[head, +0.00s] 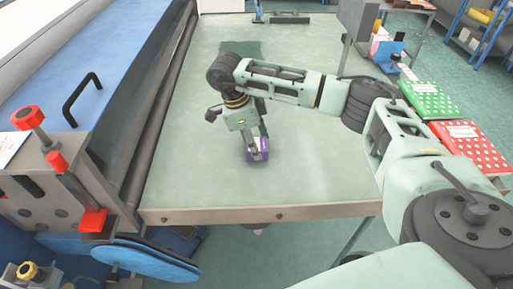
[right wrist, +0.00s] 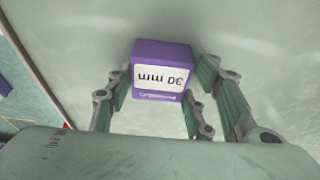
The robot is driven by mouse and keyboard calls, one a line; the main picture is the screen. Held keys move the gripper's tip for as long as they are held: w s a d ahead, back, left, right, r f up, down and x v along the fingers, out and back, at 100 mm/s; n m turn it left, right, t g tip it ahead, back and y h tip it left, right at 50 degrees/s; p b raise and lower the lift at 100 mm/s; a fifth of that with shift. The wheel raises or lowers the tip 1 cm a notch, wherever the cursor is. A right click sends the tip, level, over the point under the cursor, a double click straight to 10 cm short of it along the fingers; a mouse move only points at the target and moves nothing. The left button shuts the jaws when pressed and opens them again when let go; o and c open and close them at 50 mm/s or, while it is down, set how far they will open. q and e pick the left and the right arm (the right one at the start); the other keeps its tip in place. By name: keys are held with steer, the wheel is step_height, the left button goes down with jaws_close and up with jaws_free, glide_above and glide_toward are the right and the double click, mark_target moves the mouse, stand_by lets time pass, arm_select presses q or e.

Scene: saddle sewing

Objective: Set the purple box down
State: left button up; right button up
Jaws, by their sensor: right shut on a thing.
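The purple box (head: 257,155) is small, and in the right wrist view (right wrist: 162,72) it has a white label reading "30 mm", upside down there. My right gripper (head: 256,146) is shut on it, with a finger on each side of the box. The gripper points down over the near part of the pale green table (head: 310,175). I cannot tell whether the box touches the table top or hangs just above it. My left gripper is not in view.
A blue machine with red knobs (head: 94,219) stands along the table's left side. Green (head: 428,99) and red dotted (head: 468,146) boxes sit at the right. A dark tool (head: 285,18) lies at the table's far end. The table around the purple box is clear.

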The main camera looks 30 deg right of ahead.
steer(key=c, duration=0.7)
steer(key=shift+r, duration=0.15)
